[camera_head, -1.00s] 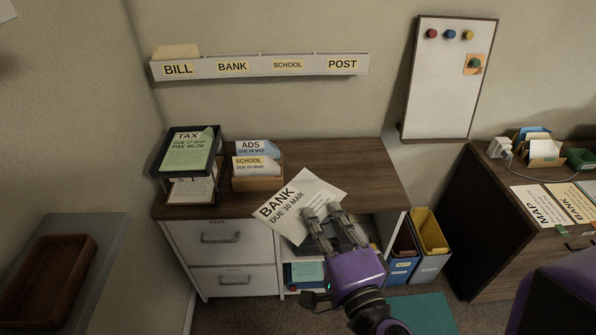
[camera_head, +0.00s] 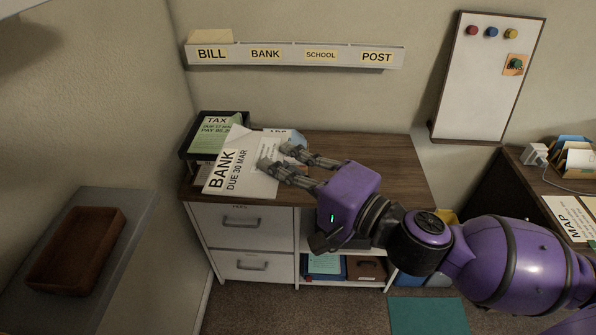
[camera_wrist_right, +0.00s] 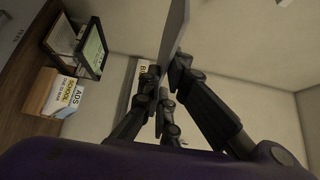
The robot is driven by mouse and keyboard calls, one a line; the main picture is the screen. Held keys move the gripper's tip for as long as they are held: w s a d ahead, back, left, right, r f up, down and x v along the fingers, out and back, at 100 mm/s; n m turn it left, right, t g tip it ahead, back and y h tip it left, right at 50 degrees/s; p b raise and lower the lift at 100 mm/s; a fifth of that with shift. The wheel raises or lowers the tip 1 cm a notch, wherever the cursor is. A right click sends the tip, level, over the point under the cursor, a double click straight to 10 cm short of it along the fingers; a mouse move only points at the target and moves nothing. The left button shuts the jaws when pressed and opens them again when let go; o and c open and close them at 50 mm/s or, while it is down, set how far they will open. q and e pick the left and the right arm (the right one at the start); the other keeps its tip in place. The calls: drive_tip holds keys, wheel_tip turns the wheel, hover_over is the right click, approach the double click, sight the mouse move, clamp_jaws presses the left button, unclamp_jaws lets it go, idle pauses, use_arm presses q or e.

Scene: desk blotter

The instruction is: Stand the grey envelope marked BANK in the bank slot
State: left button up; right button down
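The pale grey envelope marked BANK, DUE 30 MAR (camera_head: 232,172) is held tilted above the left part of the desk. My right gripper (camera_head: 268,160) is shut on its right edge. In the right wrist view the envelope (camera_wrist_right: 174,32) shows nearly edge-on between the fingertips. The bank slot (camera_head: 265,55) is in the white wall rack, second from the left, up and behind the envelope. No envelope shows above its front. In the right wrist view the fingers partly hide the rack (camera_wrist_right: 140,72). My left gripper is not in view.
The bill slot (camera_head: 211,54) holds a tan envelope (camera_head: 209,36). A black tray stand (camera_head: 187,150) with a green TAX paper and a wooden sorter (camera_wrist_right: 37,92) with ADS and SCHOOL envelopes stand on the desk. The desk's right part (camera_head: 390,160) is clear.

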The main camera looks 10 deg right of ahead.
sight(221, 176)
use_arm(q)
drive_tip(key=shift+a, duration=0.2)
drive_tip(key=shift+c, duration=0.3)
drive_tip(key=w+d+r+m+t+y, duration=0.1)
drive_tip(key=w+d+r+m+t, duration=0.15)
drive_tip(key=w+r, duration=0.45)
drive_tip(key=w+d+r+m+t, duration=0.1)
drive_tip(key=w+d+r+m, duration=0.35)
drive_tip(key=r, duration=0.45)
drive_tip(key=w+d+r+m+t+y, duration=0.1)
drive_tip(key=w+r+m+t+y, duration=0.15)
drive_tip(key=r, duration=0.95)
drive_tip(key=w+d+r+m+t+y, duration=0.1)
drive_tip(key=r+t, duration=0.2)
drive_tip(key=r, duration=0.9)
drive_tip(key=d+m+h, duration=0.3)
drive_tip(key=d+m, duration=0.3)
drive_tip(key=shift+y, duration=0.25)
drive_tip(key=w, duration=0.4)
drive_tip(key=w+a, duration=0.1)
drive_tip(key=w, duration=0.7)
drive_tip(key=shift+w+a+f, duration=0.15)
use_arm(e)
drive_tip(key=w+a+f+n+g+y, duration=0.3)
drive_tip(key=w+f+n+g+y, duration=0.1)
drive_tip(key=f+g, duration=0.1)
drive_tip(key=shift+w+a+f+n+g, duration=0.15)
drive_tip(key=shift+w+a+n+g, duration=0.05)
drive_tip(key=shift+a+n+g, duration=0.1)
